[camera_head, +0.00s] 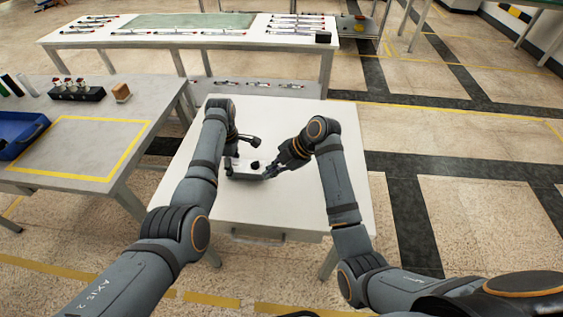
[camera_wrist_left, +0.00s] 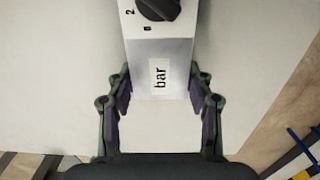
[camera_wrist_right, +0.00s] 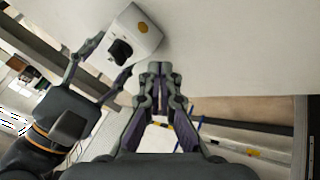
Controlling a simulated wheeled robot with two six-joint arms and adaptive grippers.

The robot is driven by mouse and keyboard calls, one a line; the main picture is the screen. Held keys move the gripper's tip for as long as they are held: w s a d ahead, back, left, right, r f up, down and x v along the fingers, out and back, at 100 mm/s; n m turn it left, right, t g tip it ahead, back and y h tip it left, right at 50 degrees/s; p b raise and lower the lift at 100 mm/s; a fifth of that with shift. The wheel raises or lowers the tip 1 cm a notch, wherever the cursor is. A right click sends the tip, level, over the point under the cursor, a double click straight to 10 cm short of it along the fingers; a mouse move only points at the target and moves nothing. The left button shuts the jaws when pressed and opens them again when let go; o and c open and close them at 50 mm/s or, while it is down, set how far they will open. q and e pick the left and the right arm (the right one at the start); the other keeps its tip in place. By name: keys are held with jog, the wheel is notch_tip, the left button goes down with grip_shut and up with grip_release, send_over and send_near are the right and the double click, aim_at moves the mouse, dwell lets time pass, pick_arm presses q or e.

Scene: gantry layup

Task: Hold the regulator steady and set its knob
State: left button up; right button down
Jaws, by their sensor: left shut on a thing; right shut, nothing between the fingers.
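The regulator is a pale box (camera_wrist_left: 160,52) with a "bar" label and a black knob (camera_wrist_left: 157,8) on its top face, seen in the left wrist view. In the head view the regulator (camera_head: 247,176) sits on the white table between my grippers. My left gripper (camera_wrist_left: 160,90) is shut on the near end of the box, one finger on each side. My right gripper (camera_wrist_right: 160,70) is shut and empty beside the regulator, apart from the knob. The right wrist view also shows the regulator (camera_wrist_right: 147,38) and knob (camera_wrist_right: 120,51), with an orange dot on one face.
The white table (camera_head: 290,215) has clear room around the regulator. A grey table (camera_head: 60,179) at left holds a blue bin (camera_head: 18,137), a black rack (camera_head: 77,94) and a brown block (camera_head: 121,92). A long bench (camera_head: 255,40) stands behind.

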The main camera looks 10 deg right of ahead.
aim_at(248, 171)
jog(key=shift+w+a, duration=0.8)
jog(key=shift+w, duration=0.35)
jog(key=shift+w+a, duration=0.35)
jog(key=shift+w, duration=0.2)
jog(key=shift+w+a, duration=0.1)
jog(key=shift+a, duration=0.1)
pick_arm(q)
jog(key=shift+s+d, duration=0.1)
jog(key=shift+d, duration=0.05)
pick_arm(e)
jog(key=shift+a, duration=0.6)
dwell(0.8)
jog(key=shift+a, duration=0.1)
